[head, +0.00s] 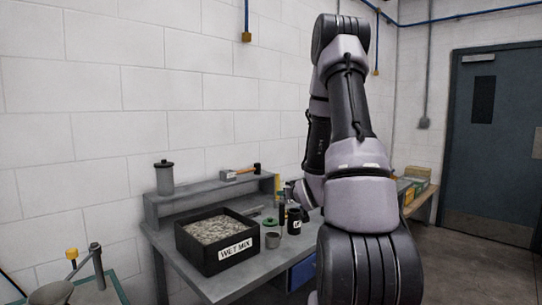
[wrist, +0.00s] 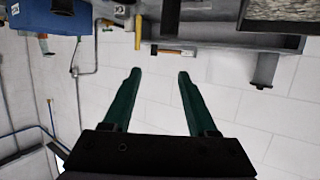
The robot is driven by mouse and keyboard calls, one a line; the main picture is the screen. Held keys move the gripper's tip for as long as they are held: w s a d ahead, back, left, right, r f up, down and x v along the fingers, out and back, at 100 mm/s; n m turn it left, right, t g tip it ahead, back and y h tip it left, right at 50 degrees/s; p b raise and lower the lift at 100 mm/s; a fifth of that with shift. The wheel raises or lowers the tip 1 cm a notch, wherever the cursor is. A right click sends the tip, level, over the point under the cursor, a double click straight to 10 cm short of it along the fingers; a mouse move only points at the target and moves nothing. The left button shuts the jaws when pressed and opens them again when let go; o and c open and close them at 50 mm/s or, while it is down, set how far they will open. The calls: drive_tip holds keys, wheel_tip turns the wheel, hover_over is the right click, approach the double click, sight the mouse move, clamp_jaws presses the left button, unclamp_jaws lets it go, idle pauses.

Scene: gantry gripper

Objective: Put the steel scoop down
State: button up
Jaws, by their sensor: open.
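My gripper (wrist: 159,74) is open in the wrist view, with two dark green fingers spread apart and nothing between them. In the head view my arm hides most of it. I cannot make out the steel scoop for certain. A small grey piece (head: 252,210) lies on the bench behind the black tray in the head view, too small to identify. The grey workbench (head: 187,272) stands against the wall and also shows upside down along the top of the wrist view.
The raised shelf holds a grey canister (head: 164,179) and a hammer (head: 240,173). A blue door (head: 494,140) is at right.

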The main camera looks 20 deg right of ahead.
drive_tip(key=s+a+r+m+g, duration=0.1)
drive_tip(key=s+a+r+g, duration=0.2)
drive_tip(key=r, duration=0.6)
drive_tip(key=s+a+r+g+y, duration=0.1)
drive_tip(key=s+a+r, duration=0.2)
drive_tip(key=s+a, duration=0.2)
drive_tip(key=s+a+r+g+y, duration=0.1)
drive_tip(key=s+a+r, duration=0.3)
drive_tip(key=s, duration=0.8)
drive_tip(key=s+a+r+m+g+y, duration=0.1)
drive_tip(key=s+a+r+g+y, duration=0.1)
drive_tip(key=s+a+r, duration=0.2)
drive_tip(key=s+a, duration=0.3)
drive_tip(key=s, duration=0.1)
drive_tip(key=shift+s+a+r, duration=0.25)
drive_tip(key=shift+s, duration=0.15)
